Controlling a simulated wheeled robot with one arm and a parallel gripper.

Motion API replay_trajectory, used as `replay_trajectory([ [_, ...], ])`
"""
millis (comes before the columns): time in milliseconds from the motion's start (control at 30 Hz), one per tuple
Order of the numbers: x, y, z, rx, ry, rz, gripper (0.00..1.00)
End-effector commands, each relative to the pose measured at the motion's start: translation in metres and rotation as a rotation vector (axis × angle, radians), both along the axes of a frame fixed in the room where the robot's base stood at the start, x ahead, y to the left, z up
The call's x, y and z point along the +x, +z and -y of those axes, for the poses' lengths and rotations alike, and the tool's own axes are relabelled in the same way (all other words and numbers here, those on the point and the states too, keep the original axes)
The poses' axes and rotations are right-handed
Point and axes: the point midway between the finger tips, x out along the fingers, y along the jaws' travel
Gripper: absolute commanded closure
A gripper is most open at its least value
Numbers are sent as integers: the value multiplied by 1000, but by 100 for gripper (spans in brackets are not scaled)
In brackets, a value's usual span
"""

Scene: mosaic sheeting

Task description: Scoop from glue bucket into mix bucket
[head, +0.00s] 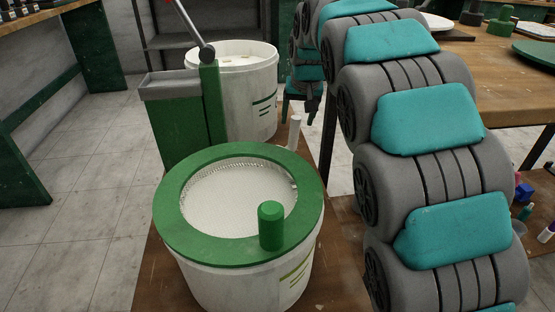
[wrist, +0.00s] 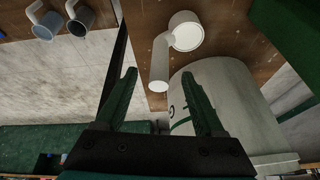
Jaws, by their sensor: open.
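A white bucket (head: 245,283) with a green ring lid, a pale mesh-like centre and a green knob (head: 271,226) stands in front. A second white bucket (head: 262,105) stands behind it, open at the top. I cannot tell which one holds glue. A white scoop-like cup (wrist: 186,30) with a handle (wrist: 160,62) lies by a white bucket (wrist: 232,95) in the wrist view. A white upright handle (head: 295,131) shows beside the front bucket. My gripper (wrist: 159,74) is open and empty, with the white handle showing between its fingertips; contact is not visible.
A green stand (head: 183,125) with a grey tray top and a lever (head: 190,22) is left of the rear bucket. A wooden table (head: 490,75) is at right. Two cups (wrist: 45,27) (wrist: 81,20) show at the wrist view's upper left. Tiled floor is clear at left.

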Motion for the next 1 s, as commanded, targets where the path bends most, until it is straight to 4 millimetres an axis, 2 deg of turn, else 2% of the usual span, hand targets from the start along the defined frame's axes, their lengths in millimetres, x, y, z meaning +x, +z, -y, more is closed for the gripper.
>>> replay_trajectory([
  [367, 12, -29, -3, 1, 0, -1, 30],
  [633, 25, -66, -6, 0, -1, -5, 30],
  [900, 28, -69, -7, 0, 0, 1, 30],
  [1000, 28, -69, -7, 0, 0, 1, 41],
])
